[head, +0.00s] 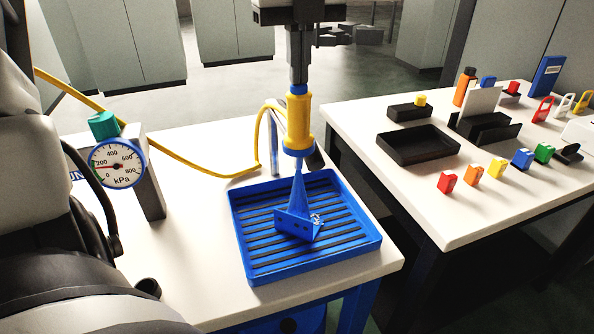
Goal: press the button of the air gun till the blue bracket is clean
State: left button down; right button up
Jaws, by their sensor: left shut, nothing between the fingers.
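The yellow air gun (298,122) stands upright, nozzle down, over a blue slatted tray (257,272). The blue bracket (291,225) lies on the tray's slats below it. Small pale bits (317,219) show at the bracket's right side. A blue cone (298,188) widens from the nozzle down to the bracket; it looks like an air jet. The tips appear to touch the button. My right gripper is out of view.
A pressure gauge (117,165) with a green knob (102,125) stands at the left, its red needle near 200. A yellow hose (205,172) runs behind the tray to the gun. A second white table (450,215) at the right holds black trays and several coloured items.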

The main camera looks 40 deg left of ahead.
pick_arm(q)
jog(key=shift+f, duration=0.1)
dwell(0.4)
notch_tip(320, 180, up, 6)
jog(key=p, duration=0.5)
dwell(0.5)
